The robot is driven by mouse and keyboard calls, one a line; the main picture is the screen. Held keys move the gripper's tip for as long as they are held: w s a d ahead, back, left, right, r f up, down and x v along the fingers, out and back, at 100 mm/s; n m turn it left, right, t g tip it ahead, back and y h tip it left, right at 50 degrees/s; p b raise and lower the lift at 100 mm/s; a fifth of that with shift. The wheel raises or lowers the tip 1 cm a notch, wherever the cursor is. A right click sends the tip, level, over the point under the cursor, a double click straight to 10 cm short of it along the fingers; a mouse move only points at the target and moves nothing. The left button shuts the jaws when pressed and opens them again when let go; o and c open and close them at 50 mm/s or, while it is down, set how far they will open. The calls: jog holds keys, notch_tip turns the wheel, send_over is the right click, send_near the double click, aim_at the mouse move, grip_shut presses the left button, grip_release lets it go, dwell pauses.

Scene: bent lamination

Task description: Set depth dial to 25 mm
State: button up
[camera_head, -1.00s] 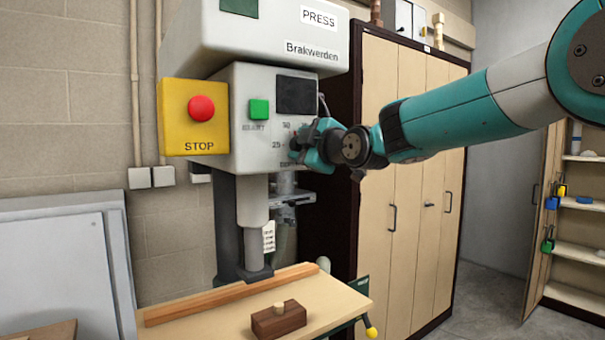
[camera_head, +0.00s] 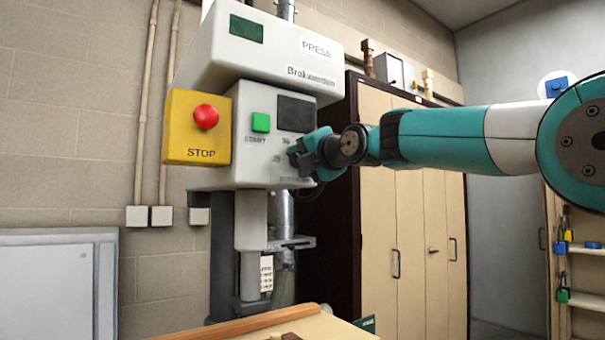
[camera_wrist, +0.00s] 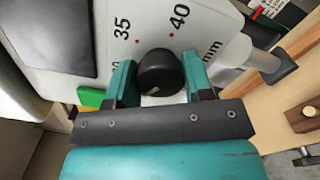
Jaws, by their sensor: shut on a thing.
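The depth dial is a round black knob (camera_wrist: 160,72) on the grey press front (camera_head: 212,175). In the wrist view it sits between the two teal fingers of my gripper (camera_wrist: 159,80), which are shut on it. Around the knob the printed 35 (camera_wrist: 122,28) and 40 (camera_wrist: 180,15) show, each with a red dot, and "mm" lies to the right. Other scale numbers are partly hidden by the fingers. I cannot read for certain where the knob points. In the head view my gripper (camera_head: 301,158) covers the dial at the panel's right side.
Left of the dial are a green START button (camera_head: 261,122) and a yellow box (camera_head: 187,148) with a red STOP button (camera_head: 206,117). A dark screen (camera_head: 296,113) is just above. A worktable (camera_head: 315,328) lies below, and a tall cabinet (camera_head: 424,225) stands to the right.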

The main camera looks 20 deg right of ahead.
jog(key=n+b, duration=0.3)
jog(key=n, duration=0.2)
jog(key=shift+f, duration=0.1)
jog(key=shift+n, duration=0.3)
dwell(0.4)
jog(key=o, duration=0.9)
jog(key=b+v, duration=0.5)
jog(key=v, duration=1.2)
jog(key=shift+s, duration=0.15)
